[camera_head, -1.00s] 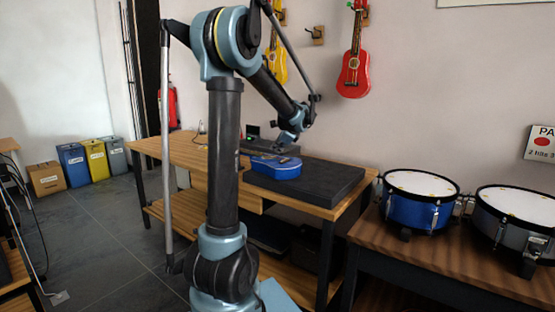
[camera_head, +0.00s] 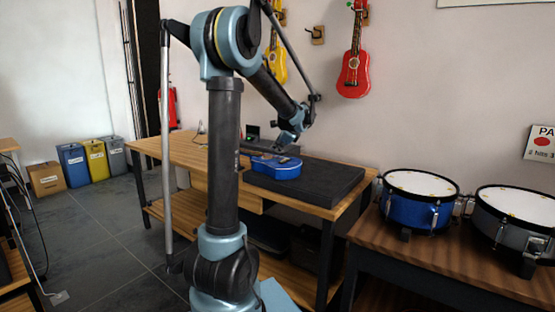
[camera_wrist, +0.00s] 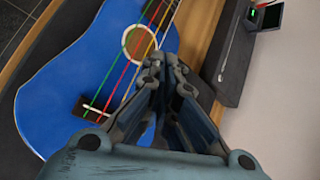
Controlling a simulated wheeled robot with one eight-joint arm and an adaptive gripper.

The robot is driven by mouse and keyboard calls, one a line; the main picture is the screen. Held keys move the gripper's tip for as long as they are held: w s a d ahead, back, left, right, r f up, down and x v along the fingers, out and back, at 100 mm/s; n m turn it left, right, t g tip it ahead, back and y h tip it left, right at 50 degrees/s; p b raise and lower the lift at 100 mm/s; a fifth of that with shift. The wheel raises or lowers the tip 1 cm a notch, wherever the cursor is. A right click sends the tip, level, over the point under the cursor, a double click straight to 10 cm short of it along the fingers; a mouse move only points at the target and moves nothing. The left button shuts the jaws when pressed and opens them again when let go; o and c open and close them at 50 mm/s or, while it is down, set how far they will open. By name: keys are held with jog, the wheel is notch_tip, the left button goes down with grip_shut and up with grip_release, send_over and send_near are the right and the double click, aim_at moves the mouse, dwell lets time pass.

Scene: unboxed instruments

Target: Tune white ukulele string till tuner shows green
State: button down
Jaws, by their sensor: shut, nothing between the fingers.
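A blue ukulele (camera_head: 278,168) lies on a dark mat on the wooden bench. In the wrist view its blue body (camera_wrist: 65,80), sound hole (camera_wrist: 138,42) and bridge (camera_wrist: 92,108) show, with green, red and yellow strings running over them. My gripper (camera_wrist: 158,66) is shut and empty, above the body's edge near the sound hole. It also shows above the ukulele in the head view (camera_head: 287,140). A small dark device with a green light (camera_wrist: 266,15), perhaps the tuner, stands at upper right.
The dark mat (camera_head: 325,182) has free room right of the ukulele. A long dark case (camera_wrist: 232,65) lies behind it by the wall. A blue drum (camera_head: 418,203) and a grey drum (camera_head: 515,220) stand on another table. A red ukulele (camera_head: 353,70) hangs on the wall.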

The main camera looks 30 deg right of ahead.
jog(key=shift+f, duration=0.15)
jog(key=shift+f, duration=0.25)
jog(key=shift+f, duration=0.25)
dwell(0.7)
jog(key=shift+r, duration=0.7)
jog(key=shift+r, duration=2.5)
jog(key=shift+s+d, duration=0.1)
